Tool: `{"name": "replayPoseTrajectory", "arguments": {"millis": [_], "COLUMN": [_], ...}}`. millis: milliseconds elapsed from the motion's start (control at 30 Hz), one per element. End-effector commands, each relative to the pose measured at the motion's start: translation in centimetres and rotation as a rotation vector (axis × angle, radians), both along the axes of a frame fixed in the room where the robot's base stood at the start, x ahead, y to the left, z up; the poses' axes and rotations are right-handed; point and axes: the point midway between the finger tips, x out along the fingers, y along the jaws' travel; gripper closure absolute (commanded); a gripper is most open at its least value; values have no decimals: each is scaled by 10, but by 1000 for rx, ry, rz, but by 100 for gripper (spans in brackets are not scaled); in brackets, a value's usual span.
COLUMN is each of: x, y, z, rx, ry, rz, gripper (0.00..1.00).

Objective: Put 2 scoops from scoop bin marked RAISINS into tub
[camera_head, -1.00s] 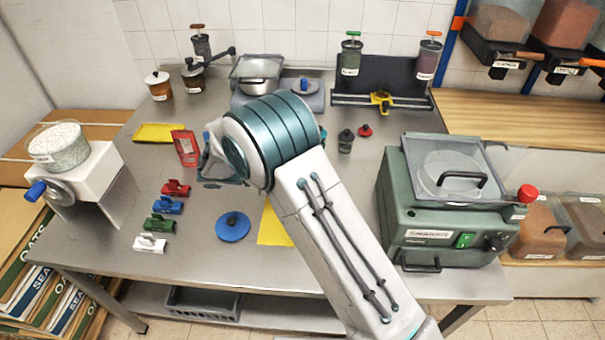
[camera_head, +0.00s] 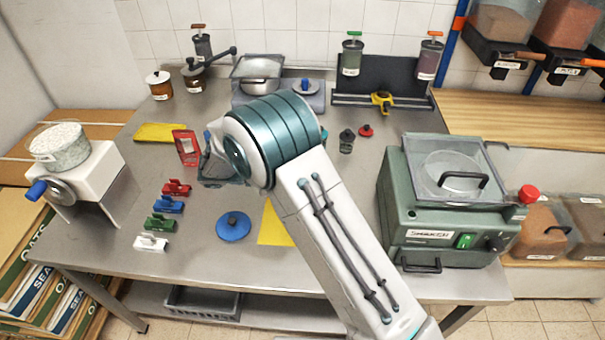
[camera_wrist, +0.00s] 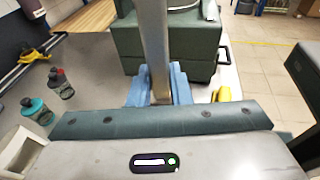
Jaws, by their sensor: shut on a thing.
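My gripper (camera_wrist: 158,92) has blue fingers shut on a plain grey upright bar (camera_wrist: 154,45); its far end is out of the wrist view, so I cannot tell what it belongs to. In the head view my gripper is mostly hidden behind my wrist, over the table's middle left, beside a red upright object (camera_head: 186,147). Lidded bins with brown contents (camera_head: 537,230) stand at the lower right. I cannot identify the tub for sure.
A green shaker machine (camera_head: 440,220) stands on the table's right. A white machine with a speckled bowl (camera_head: 60,147) is at the left. Coloured clips (camera_head: 167,205), a blue disc (camera_head: 233,226) and a yellow sheet (camera_head: 275,225) lie in front.

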Motion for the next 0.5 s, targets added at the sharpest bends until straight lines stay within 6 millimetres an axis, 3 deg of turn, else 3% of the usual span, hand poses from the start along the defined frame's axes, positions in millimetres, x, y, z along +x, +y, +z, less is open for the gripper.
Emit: {"name": "replayPoseTrajectory", "arguments": {"millis": [300,500], "x": [0,1], "y": [0,-2], "z": [3,19], "rx": [23,250], "ry": [3,40], "rz": [-1,-2], "gripper": [100,100]}}
